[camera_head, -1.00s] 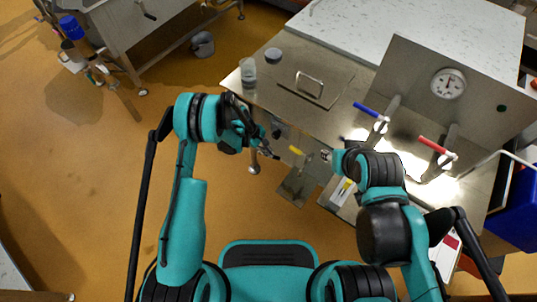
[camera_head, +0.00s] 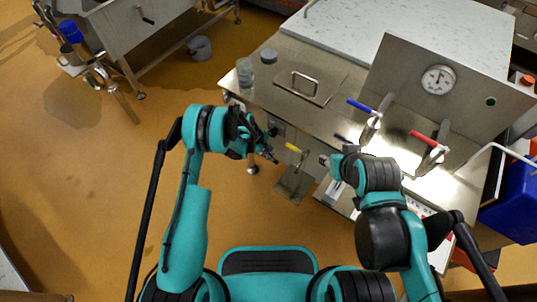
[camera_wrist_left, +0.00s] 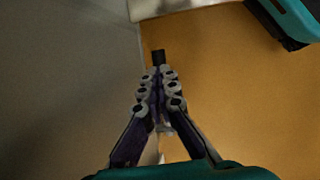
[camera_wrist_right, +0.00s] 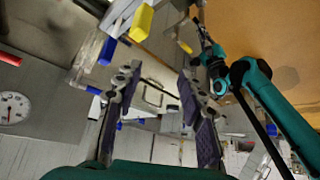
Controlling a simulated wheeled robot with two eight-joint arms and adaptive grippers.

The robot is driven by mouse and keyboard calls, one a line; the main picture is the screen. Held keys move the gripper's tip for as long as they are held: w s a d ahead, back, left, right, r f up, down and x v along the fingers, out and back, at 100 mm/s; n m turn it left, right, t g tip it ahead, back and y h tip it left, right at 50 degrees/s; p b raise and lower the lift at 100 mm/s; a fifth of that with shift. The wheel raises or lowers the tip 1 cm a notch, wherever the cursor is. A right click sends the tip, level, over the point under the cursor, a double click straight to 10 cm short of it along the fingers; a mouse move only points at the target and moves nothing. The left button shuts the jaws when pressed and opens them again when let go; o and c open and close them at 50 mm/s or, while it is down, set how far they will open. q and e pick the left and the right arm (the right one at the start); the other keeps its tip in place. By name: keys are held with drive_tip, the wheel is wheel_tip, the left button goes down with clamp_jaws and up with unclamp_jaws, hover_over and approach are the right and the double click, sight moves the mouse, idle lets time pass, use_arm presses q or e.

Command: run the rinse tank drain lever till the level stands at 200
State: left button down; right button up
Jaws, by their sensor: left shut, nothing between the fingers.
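A yellow-handled lever (camera_head: 294,147) sits low on the front of the steel bench, and a yellow handle also shows in the right wrist view (camera_wrist_right: 142,22). My left gripper (camera_head: 270,155) is a little left of the lever and apart from it. In the left wrist view its fingers (camera_wrist_left: 158,65) are closed together and empty. My right gripper (camera_head: 325,160) is right of the lever, and in the right wrist view its fingers (camera_wrist_right: 158,78) are spread with nothing between them. A round dial (camera_head: 438,80) is on the upright panel; its reading is too small to tell.
A blue lever (camera_head: 362,106) and a red lever (camera_head: 424,138) stand on the bench top (camera_head: 330,115). A lidded hatch (camera_head: 303,83) and jars (camera_head: 245,72) are farther back. A blue bin (camera_head: 515,205) is at the right. Open floor (camera_head: 90,200) lies left.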

use_arm(q)
drive_tip(key=shift+s+d+f, duration=0.1)
drive_tip(key=shift+f, duration=0.1)
idle(0.5)
drive_tip(key=v, duration=1.2)
idle(1.4)
